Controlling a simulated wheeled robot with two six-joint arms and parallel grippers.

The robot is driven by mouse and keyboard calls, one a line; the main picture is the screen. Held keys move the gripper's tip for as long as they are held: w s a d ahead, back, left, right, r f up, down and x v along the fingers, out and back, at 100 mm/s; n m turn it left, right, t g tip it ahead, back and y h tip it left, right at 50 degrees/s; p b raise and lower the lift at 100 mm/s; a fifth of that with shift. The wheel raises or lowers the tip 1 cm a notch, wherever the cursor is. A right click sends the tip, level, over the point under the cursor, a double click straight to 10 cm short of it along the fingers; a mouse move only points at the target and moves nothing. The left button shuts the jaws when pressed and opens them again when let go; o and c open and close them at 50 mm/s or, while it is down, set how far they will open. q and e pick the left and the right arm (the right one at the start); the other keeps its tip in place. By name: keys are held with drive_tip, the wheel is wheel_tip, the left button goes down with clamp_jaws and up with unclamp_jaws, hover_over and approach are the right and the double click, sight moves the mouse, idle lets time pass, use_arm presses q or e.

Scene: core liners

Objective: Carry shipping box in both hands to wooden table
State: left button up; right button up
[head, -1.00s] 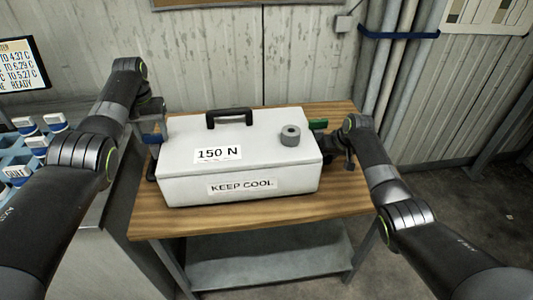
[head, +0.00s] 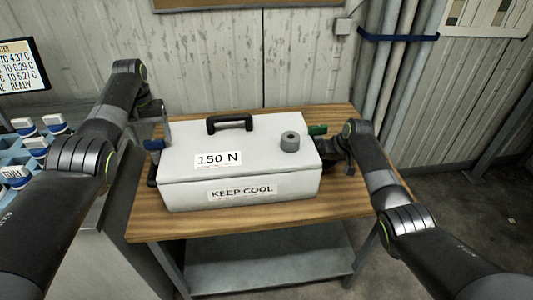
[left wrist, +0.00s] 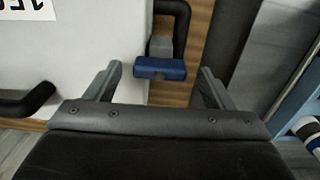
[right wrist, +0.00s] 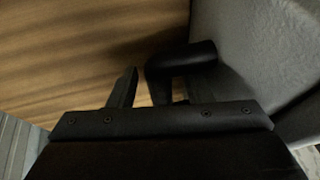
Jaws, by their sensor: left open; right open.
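The shipping box (head: 240,165), a pale grey cooler labelled "150 N" and "KEEP COOL", sits upright on the wooden table (head: 190,226). It has a black top handle (head: 229,122) and a grey round cap (head: 290,141). My left gripper (head: 158,128) is open at its left end; the left wrist view shows a blue latch (left wrist: 160,68) between the finger lines and a black side handle (left wrist: 180,25) beyond. My right gripper (head: 335,155) is open at the right end, beside a black side handle (right wrist: 185,58); one finger is largely hidden there. Firm contact is not visible.
A grey counter with a blue rack of white-capped vials (head: 30,145) and a monitor (head: 22,65) stands at the left. Pipes (head: 390,70) and a corrugated wall close off the back. A lower grey shelf (head: 270,262) is under the table. Floor is clear at right.

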drive_tip(key=shift+s+r, duration=0.1)
use_arm(q)
wheel_tip(320, 180, up, 12)
drive_tip(key=shift+f, duration=0.25)
use_arm(e)
drive_tip(key=v, duration=1.2)
use_arm(q)
drive_tip(key=shift+o, duration=0.3)
drive_tip(key=shift+s, duration=0.1)
drive_tip(key=shift+o, duration=1.3)
drive_tip(key=shift+r, duration=0.1)
wheel_tip(320, 180, up, 10)
drive_tip(key=p, duration=1.1)
use_arm(e)
wheel_tip(320, 180, up, 11)
